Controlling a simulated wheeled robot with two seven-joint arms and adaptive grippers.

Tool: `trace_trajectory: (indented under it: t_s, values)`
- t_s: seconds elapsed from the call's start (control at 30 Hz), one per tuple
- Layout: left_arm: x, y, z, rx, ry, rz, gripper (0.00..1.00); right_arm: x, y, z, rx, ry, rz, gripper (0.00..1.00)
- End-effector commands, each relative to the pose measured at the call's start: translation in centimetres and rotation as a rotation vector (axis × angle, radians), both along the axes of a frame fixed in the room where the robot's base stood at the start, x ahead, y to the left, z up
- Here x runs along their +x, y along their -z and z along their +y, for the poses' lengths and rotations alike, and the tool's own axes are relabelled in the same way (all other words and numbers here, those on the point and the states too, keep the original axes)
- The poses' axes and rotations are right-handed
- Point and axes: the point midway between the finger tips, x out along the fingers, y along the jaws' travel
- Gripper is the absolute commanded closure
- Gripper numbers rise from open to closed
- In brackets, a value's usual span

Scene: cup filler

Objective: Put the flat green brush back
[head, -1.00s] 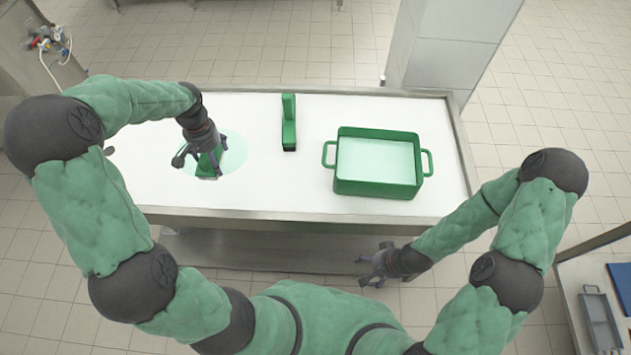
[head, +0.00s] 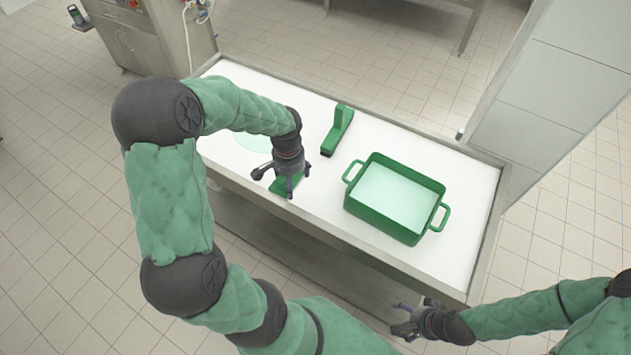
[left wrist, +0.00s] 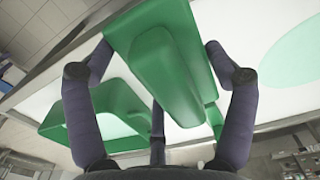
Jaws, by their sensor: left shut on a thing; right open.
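My left gripper (head: 279,180) is shut on the flat green brush (head: 280,188) and holds it over the front part of the white table, left of the green tub. In the head view the fingers hide much of the brush. In the left wrist view the brush (left wrist: 165,72) fills the middle, its raised part between the fingers. Whether it touches the table is hard to tell. A pale green round patch (head: 253,142) lies on the table behind and left of the gripper. My right gripper (head: 410,318) is open and empty in front of the table.
The green tub (head: 384,223) with two handles and pale contents stands on the right half of the table (head: 470,215). A green L-shaped thing (head: 340,122) with a dark underside stands behind, between gripper and tub. A grey pillar (head: 560,80) rises beyond the table's back right.

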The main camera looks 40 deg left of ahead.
Motion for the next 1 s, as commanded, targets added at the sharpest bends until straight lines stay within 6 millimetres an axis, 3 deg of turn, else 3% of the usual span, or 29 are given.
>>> trace_trajectory:
  t_s: [0.23, 0.5, 0.83, 1.0]
  values:
    - [5.1, 2.4, -0.3, 0.0, 0.002, -0.001, 0.46, 0.0, 0.8, 0.0, 0.0, 0.0, 0.0, 0.2]
    - [8.5, 6.6, -0.4, -0.001, 0.001, 0.001, 0.46, 0.0, 1.7, 0.0, 0.0, 0.0, -0.001, 0.2]
    - [10.0, 8.3, -0.5, 0.0, 0.0, -0.001, 0.46, 0.0, 2.0, 0.0, 0.0, 0.0, -0.001, 0.2]
    - [9.9, 10.8, -0.5, 0.0, 0.0, 0.002, 0.46, 0.0, 2.7, 0.0, 0.0, 0.0, -0.001, 0.2]
